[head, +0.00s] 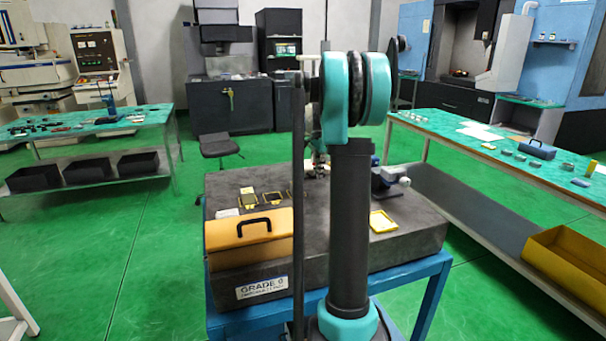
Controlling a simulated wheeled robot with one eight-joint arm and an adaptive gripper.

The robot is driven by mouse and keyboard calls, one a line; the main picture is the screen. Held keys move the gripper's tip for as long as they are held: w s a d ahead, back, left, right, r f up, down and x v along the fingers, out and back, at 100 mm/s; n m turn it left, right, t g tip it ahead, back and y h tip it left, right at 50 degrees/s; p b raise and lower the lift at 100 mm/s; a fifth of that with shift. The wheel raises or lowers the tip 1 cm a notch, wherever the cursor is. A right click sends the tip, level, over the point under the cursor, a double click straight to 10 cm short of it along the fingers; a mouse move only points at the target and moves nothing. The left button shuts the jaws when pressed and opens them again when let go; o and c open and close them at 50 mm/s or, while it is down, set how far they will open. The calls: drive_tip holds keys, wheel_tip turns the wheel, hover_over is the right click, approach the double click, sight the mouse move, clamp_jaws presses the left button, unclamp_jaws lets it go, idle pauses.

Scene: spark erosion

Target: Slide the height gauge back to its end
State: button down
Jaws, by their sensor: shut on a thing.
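My own arm stands in the middle of the head view and hides much of the granite surface plate (408,232). A small part of my gripper (318,160) shows just left of the arm, low over the far part of the plate. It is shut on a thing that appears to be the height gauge. The gauge is mostly hidden behind the arm, so its base and its exact place on the plate cannot be told. The fingertips are too small and covered to make out.
An orange case (250,237) with a black handle lies at the plate's front left. Yellow-framed pieces (272,198) lie behind it. A yellow-edged card (383,221) and a blue-grey device (390,180) are on the right. Green-topped benches stand left (150,122) and right (440,124).

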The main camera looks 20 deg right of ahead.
drive_tip(key=shift+d, duration=0.9)
drive_tip(key=c, duration=1.6)
unclamp_jaws()
drive_tip(key=shift+r, duration=0.1)
wheel_tip(320, 180, up, 12)
drive_tip(key=s, duration=0.2)
drive_tip(key=shift+f, duration=0.2)
drive_tip(key=shift+s, duration=0.1)
